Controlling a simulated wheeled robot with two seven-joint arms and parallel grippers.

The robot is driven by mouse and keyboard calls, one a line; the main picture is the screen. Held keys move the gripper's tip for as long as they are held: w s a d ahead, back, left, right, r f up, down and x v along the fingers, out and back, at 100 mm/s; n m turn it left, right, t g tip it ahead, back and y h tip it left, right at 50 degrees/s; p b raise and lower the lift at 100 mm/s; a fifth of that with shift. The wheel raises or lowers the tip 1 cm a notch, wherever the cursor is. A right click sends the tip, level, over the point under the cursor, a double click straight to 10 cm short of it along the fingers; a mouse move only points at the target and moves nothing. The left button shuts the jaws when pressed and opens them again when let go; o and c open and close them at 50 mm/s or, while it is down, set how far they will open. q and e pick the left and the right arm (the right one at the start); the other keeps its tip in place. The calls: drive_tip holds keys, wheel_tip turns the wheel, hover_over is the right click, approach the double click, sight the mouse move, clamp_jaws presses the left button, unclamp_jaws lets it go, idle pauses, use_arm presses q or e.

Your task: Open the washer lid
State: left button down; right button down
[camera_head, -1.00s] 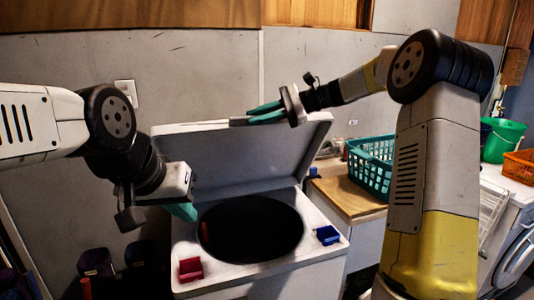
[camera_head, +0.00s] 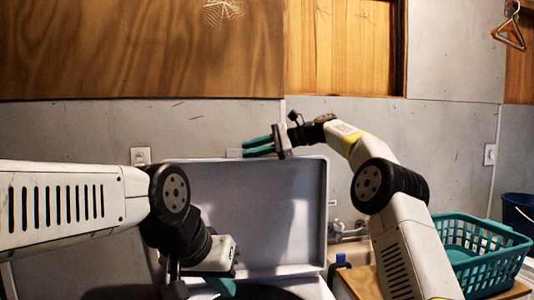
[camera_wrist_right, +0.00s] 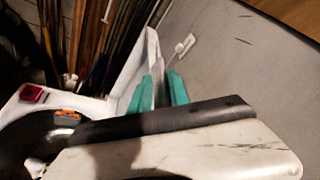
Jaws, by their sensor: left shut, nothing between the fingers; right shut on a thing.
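The washer lid (camera_head: 262,205) is a pale panel standing raised, close to upright, in front of the grey wall. The washer's dark drum opening (camera_head: 275,294) just shows below it at the bottom of the head view. My right gripper (camera_head: 259,146) is at the lid's top edge, shut on it. In the right wrist view the teal fingers (camera_wrist_right: 158,92) have the lid edge (camera_wrist_right: 151,50) between them. My left gripper (camera_head: 222,285) is shut and empty, low in front of the lid's lower left part.
A teal laundry basket (camera_head: 485,262) sits on a wooden counter (camera_head: 362,282) right of the washer, with a tap (camera_head: 345,229) behind. A dark blue bucket (camera_head: 520,214) is farther right. In the wrist view, a red box (camera_wrist_right: 32,93) lies on the washer top.

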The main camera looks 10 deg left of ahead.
drive_tip(key=shift+w+a+f, duration=0.15)
drive_tip(key=shift+w+f, duration=0.3)
drive_tip(key=shift+w, duration=0.35)
drive_tip(key=shift+f, duration=0.1)
drive_tip(key=c, duration=1.5)
unclamp_jaws()
drive_tip(key=shift+r+v, duration=0.2)
drive_tip(key=shift+v, duration=1.8)
drive_tip(key=shift+r+v, duration=0.2)
drive_tip(key=shift+v, duration=1.8)
drive_tip(key=shift+s+a+r, duration=0.1)
drive_tip(key=shift+s+a, duration=0.05)
drive_tip(key=shift+s, duration=0.1)
